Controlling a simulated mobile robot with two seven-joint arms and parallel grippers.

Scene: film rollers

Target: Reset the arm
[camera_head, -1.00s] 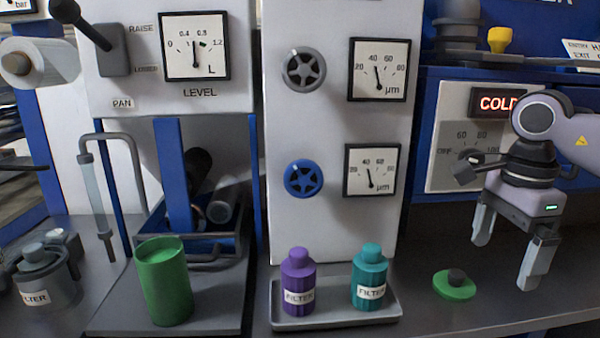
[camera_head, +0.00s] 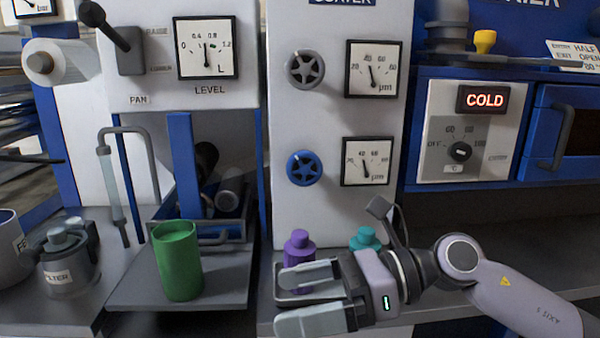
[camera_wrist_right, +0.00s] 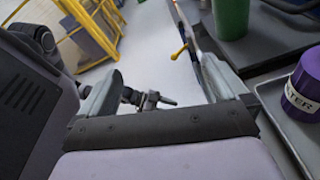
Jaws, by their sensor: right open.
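My right gripper (camera_head: 312,298) reaches in from the right, low at the front of the bench, with its fingers pointing left. Its two fingers are apart with nothing between them, and the gap also shows in the wrist view (camera_wrist_right: 165,92). The arm (camera_head: 510,295) stretches across the right part of the bench front. It partly hides the tray (camera_head: 292,296) with the purple filter bottle (camera_head: 299,246) and the teal filter bottle (camera_head: 365,240). My left gripper is not in view.
An open green cylinder (camera_head: 178,262) stands on a dark plate left of the gripper. A lidded grey filter pot (camera_head: 68,268) is at far left. The purple bottle (camera_wrist_right: 308,85) is close on the right in the wrist view. A COLD-display panel (camera_head: 472,135) is at back right.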

